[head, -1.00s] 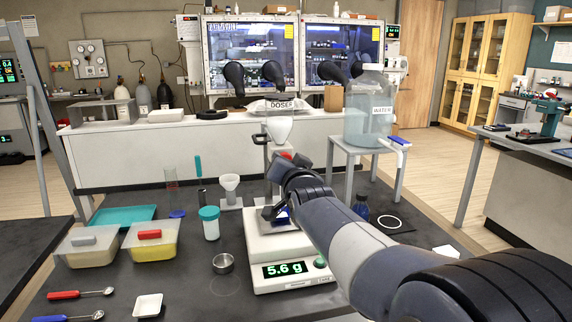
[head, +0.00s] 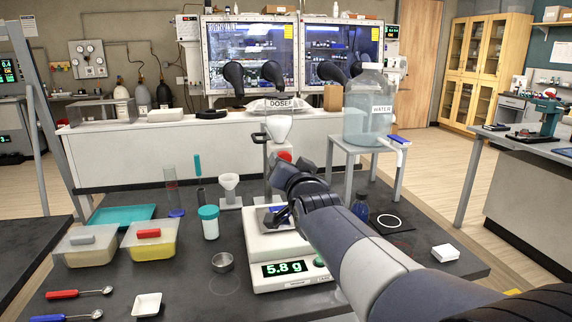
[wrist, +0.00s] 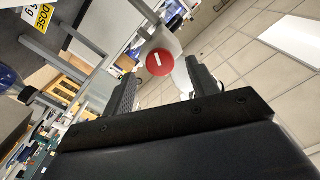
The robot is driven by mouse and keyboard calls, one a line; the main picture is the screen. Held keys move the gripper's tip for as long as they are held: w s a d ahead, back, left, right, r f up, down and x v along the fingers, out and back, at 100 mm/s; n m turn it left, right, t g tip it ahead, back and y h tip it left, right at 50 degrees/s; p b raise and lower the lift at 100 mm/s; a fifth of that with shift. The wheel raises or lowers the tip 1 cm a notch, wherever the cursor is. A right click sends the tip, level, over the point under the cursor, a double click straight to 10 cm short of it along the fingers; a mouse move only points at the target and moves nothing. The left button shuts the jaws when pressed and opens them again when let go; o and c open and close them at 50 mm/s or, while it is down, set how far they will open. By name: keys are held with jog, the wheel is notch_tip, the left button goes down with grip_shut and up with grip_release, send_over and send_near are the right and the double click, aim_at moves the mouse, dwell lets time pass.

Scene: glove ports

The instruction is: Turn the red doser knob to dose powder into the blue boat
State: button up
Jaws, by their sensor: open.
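The red doser knob (head: 285,156) sits on the doser (head: 279,128) behind the balance. In the wrist view the knob (wrist: 160,62) is a red disc with a white mark, lying ahead of and between the two fingers. My gripper (wrist: 160,92) is open and empty, with the knob apart from both fingertips as far as I can see. In the head view my gripper (head: 290,172) is just in front of the knob. The blue boat (head: 277,210) is on the balance pan, partly hidden by my gripper. The balance (head: 285,250) reads 5.8 g.
A water tank (head: 368,118) stands on a stand (head: 357,150) right of the doser.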

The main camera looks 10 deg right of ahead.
aim_at(283, 157)
jog(key=s, duration=0.7)
jog(key=shift+s+b, duration=0.3)
jog(key=shift+s, duration=0.05)
jog(key=shift+w, duration=0.1)
jog(key=w+p, duration=0.1)
jog(key=w, duration=0.9)
jog(key=shift+w, duration=0.35)
